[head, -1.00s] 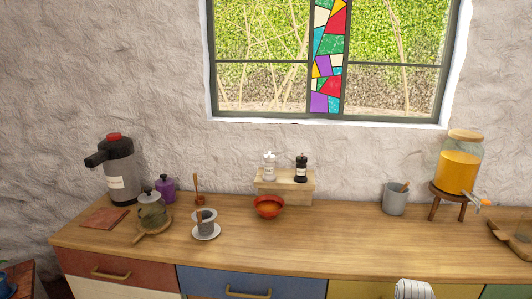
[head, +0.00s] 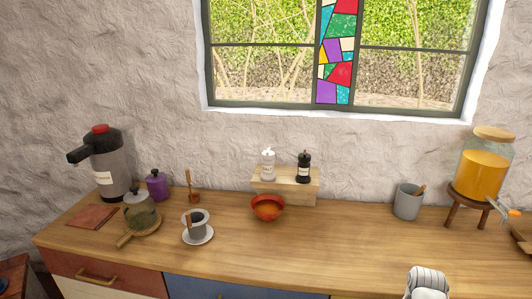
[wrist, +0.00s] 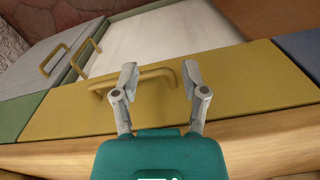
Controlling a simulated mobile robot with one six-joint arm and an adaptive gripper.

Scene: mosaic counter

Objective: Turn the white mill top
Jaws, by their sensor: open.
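The white mill (head: 268,163) stands upright on a small wooden riser (head: 290,188) at the back of the counter, against the wall. A black mill (head: 304,166) stands beside it on the right, a small gap apart. My gripper (wrist: 158,82) shows in the wrist view, open and empty, with a yellow drawer front (wrist: 225,85) and its handle beyond the fingers. The mills are not in the wrist view. In the head view, a white and grey part of my arm (head: 428,282) shows at the bottom right; the fingers are not visible there.
A red bowl (head: 267,207) stands just in front of the riser. A cup on a saucer (head: 198,236), a glass teapot (head: 140,212) and a pump flask (head: 108,165) are to the left. A grey cup (head: 408,203) and a juice dispenser (head: 484,172) are to the right. The middle front counter is clear.

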